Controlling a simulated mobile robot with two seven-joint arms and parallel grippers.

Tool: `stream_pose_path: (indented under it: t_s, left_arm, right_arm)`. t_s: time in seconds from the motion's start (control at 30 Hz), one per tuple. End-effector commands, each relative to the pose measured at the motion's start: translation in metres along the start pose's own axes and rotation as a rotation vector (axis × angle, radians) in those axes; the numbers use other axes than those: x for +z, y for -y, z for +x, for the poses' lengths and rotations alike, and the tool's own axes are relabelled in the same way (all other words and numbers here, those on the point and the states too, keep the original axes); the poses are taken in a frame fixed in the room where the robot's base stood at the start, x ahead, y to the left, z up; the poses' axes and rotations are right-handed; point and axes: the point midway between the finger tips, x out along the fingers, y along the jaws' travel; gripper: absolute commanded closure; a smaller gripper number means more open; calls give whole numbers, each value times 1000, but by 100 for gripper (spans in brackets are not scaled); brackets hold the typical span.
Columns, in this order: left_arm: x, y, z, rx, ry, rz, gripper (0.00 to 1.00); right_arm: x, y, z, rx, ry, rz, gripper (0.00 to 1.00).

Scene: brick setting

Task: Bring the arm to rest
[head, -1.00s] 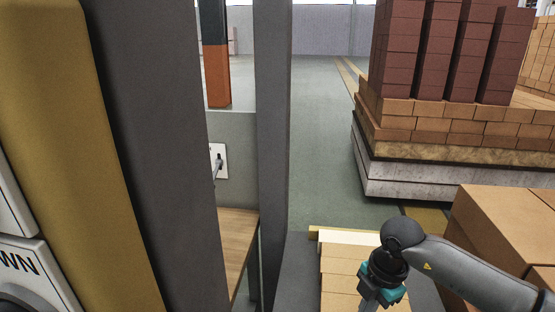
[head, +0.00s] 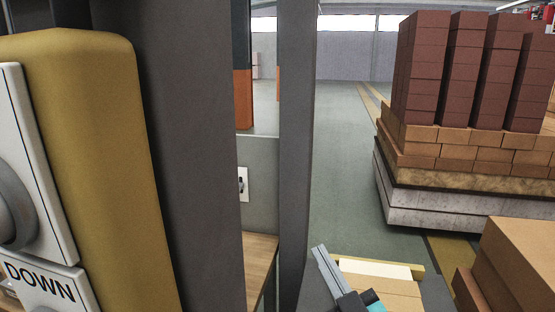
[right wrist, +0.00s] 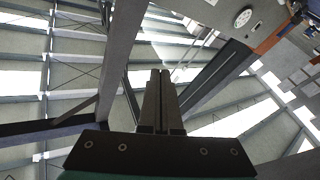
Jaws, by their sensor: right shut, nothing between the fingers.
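My right gripper (head: 322,254) shows at the bottom of the head view, its fingers together and pointing up and to the left, with nothing between them. Its body and arm are mostly cut off by the lower edge. In the right wrist view the same gripper (right wrist: 161,75) is shut and empty, pointing up towards the ceiling beams. My left gripper is not in either view.
A yellow control box (head: 95,130) with a DOWN label stands close on the left, beside grey posts (head: 297,150). Stacked bricks (head: 470,70) stand on a pallet at right. Tan blocks (head: 385,285) lie behind the gripper. Open floor (head: 345,150) lies beyond.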

Motion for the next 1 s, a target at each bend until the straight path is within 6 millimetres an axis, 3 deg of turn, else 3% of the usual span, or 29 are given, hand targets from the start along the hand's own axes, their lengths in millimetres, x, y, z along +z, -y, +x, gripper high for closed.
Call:
stream_pose_path:
  t_s: [0.1,0.2,0.4,0.6,0.83,1.0]
  left_arm:
    - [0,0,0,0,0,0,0]
    - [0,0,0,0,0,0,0]
    - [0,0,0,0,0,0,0]
    - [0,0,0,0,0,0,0]
    - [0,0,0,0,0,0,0]
    - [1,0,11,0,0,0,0]
  right_arm:
    - [42,-22,-26,142,224,77,100]
    - [81,-30,-58,214,441,129,100]
    - [145,-12,-147,219,899,224,100]
    - [167,24,-228,91,1240,297,100]
    - [160,64,-303,-114,1509,365,100]
    - [209,81,-305,-119,1524,359,100]
